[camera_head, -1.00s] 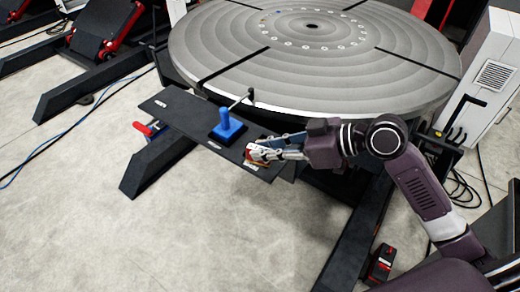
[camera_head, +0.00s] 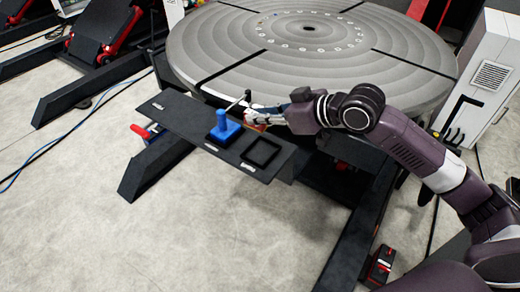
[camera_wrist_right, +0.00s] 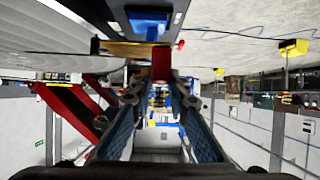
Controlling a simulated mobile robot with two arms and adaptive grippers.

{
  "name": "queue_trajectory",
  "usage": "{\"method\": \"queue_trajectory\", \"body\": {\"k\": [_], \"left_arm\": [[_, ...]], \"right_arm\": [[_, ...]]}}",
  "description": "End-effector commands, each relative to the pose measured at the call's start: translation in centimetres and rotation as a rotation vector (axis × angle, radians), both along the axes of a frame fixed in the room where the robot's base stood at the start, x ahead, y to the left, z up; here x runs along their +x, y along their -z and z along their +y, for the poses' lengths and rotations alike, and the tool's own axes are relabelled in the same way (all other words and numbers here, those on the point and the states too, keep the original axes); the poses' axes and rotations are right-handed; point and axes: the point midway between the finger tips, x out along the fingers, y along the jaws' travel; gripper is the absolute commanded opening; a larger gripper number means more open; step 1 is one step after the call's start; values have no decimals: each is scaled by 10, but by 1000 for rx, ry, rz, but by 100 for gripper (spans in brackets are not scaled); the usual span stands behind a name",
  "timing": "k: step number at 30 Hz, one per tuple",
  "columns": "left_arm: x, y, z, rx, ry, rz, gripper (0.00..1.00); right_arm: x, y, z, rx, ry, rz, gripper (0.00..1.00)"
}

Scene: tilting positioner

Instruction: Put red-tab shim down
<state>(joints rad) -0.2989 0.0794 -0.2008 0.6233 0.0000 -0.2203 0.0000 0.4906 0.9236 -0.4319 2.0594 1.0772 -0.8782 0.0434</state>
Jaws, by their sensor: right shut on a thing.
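The red-tab shim (camera_head: 260,127) shows as a small orange-red patch at the fingertips of my right gripper (camera_head: 256,117). In the right wrist view its red tab (camera_wrist_right: 161,64) sits between the fingertips of the right gripper (camera_wrist_right: 161,88), with a brassy strip (camera_wrist_right: 122,48) beyond it. The fingers hide part of the shim. My left gripper is not in view.
A dark shelf (camera_head: 180,112) carries a blue stand (camera_head: 223,129) and an empty black square frame (camera_head: 262,153). A thin rod with a dark tip (camera_head: 247,93) rises close to the gripper. The large grey turntable (camera_head: 300,60) lies behind.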

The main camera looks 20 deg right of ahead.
Motion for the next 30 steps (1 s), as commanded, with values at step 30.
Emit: {"method": "queue_trajectory", "body": {"k": [30], "left_arm": [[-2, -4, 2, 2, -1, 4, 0]], "right_arm": [[0, 123, 0, -1, 0, -3, 0]]}}
